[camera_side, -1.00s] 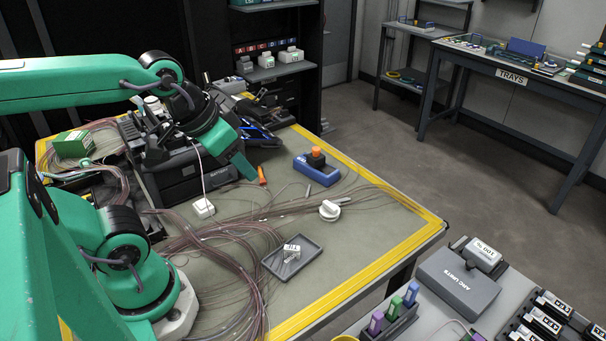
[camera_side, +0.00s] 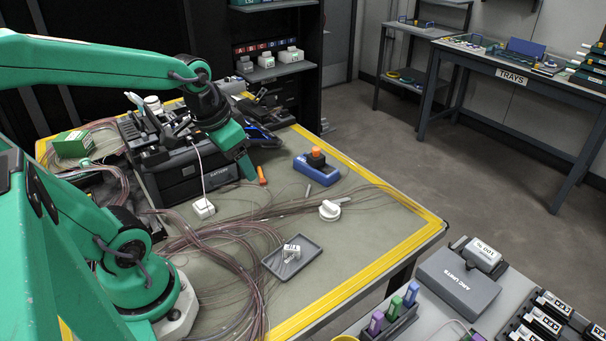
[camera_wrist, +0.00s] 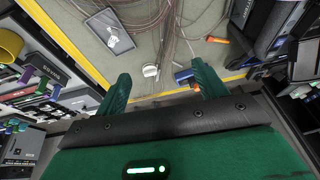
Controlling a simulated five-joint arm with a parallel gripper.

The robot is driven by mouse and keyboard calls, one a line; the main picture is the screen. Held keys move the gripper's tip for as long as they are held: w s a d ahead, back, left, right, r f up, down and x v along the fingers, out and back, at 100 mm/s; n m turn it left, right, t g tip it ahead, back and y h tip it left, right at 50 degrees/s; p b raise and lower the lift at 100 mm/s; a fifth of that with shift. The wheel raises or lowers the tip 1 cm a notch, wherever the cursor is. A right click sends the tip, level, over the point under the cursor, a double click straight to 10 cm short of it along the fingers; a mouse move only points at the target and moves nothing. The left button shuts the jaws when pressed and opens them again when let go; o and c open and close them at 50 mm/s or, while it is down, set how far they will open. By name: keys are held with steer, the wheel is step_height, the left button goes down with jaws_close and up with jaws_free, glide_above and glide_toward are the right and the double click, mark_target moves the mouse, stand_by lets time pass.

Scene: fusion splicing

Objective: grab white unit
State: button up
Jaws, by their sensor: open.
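Several white things could be the white unit. A small white block with dark markings (camera_side: 291,252) lies in a grey tray (camera_side: 310,242) on the bench; it also shows in the wrist view (camera_wrist: 112,41). A white box with a cable (camera_side: 203,208) stands left of it. A round white piece (camera_side: 329,210) lies to the right, and in the wrist view (camera_wrist: 150,71) it appears between the fingers, beyond them. My gripper (camera_side: 247,172) hangs above the back of the bench, apart from these. In the wrist view its fingers (camera_wrist: 163,86) are spread with nothing between them.
A blue box with an orange knob (camera_side: 316,165) stands right of my gripper. A black splicing machine (camera_side: 185,175) is behind and left. Loose fibres (camera_side: 225,240) cover the bench's middle. A lower surface (camera_side: 425,325) at front right holds a grey case (camera_side: 458,285).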

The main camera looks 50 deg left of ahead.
steer(key=a+f+g, duration=0.2)
steer(key=a+f, duration=0.5)
steer(key=a, duration=0.2)
steer(key=g+h, duration=0.1)
steer(key=g, duration=0.1)
glide_above(202, 203)
steer(key=shift+n, duration=0.4)
step_height(202, 203, down, 6)
steer(key=shift+r, duration=0.1)
steer(key=shift+f, duration=1.35)
steer(key=shift+f, duration=0.1)
steer(key=shift+f, duration=2.5)
steer(key=c, duration=1.1)
